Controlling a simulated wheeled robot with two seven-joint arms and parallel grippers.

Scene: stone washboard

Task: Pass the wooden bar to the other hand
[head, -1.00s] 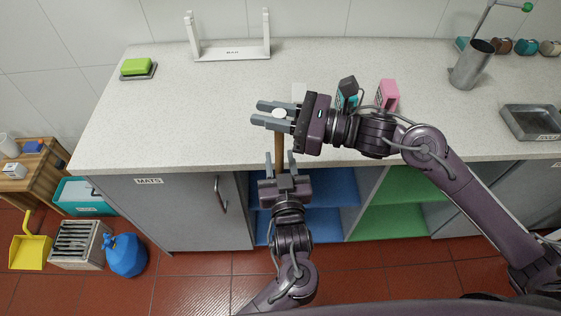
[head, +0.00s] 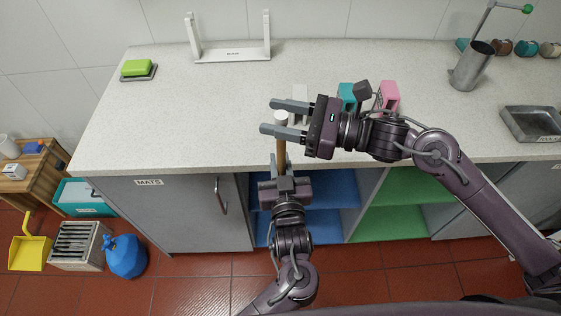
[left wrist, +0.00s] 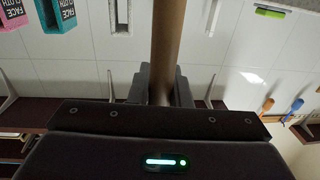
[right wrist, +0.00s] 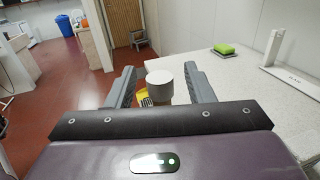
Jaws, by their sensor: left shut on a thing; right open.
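The wooden bar (head: 281,150) stands roughly upright at the counter's front edge, brown with a white round end (head: 281,118) on top. My left gripper (head: 285,172) is shut on its lower part; the left wrist view shows the brown shaft (left wrist: 166,45) between the fingers. My right gripper (head: 270,117) is open and comes in from the right. In the right wrist view the white end (right wrist: 160,84) shows between the two spread fingers, with a gap on both sides. The exact depth between bar and right fingers is hard to tell.
The pale stone counter (head: 150,115) is clear at left and centre. A white rack (head: 232,52) and a green sponge (head: 136,67) stand at the back. Teal (head: 347,93) and pink (head: 388,95) boxes stand behind my right wrist. A metal cup (head: 470,68) is at right.

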